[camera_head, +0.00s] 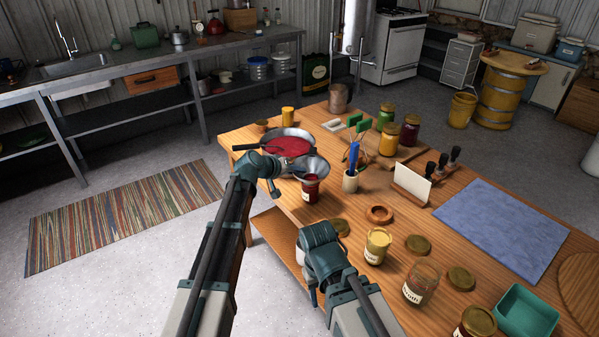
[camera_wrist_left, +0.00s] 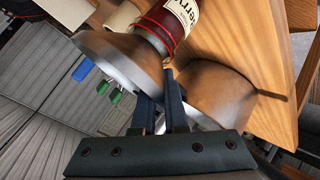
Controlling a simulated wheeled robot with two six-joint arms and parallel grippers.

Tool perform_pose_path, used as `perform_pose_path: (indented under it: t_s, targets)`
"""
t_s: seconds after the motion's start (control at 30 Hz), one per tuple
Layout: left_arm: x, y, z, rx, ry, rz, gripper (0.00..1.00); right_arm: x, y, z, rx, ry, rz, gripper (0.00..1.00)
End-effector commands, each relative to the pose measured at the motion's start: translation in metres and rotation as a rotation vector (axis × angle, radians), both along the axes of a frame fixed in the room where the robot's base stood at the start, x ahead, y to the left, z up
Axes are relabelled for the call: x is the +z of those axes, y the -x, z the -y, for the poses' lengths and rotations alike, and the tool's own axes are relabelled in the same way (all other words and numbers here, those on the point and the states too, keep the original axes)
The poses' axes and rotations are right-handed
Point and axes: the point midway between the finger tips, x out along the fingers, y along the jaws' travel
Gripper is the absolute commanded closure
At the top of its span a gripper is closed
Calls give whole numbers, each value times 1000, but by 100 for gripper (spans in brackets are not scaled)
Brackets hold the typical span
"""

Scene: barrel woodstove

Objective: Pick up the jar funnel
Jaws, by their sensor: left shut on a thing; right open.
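The frying pan (camera_head: 290,134) with red contents lies just behind the funnel. A blue mat (camera_head: 500,228) lies to the right.

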Motion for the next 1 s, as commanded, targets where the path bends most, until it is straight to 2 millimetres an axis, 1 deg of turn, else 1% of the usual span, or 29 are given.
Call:
perform_pose_path:
  t_s: [0.27,0.43,0.47,0.5,0.57,0.67,0.8,0.9,1.0]
  targets:
    - [21,0,0,1,2,0,100,21,0,0,0,0,0,50]
    - [40,0,0,1,2,0,100,40,0,0,0,0,0,50]
    - [35,11,-3,2,2,1,100,35,0,0,0,0,0,50]
    - [35,21,-6,2,3,-1,100,35,0,0,0,0,0,50]
    - [36,36,-11,2,3,-1,100,36,0,0,0,0,0,50]
    - [39,62,-20,3,2,0,100,39,0,0,0,0,0,50]
    - [43,102,-34,3,2,0,100,43,0,0,0,0,0,50]
    - [45,125,-42,2,3,0,100,45,0,0,0,0,0,50]
    - [47,141,-48,2,3,0,100,46,0,0,0,0,0,50]
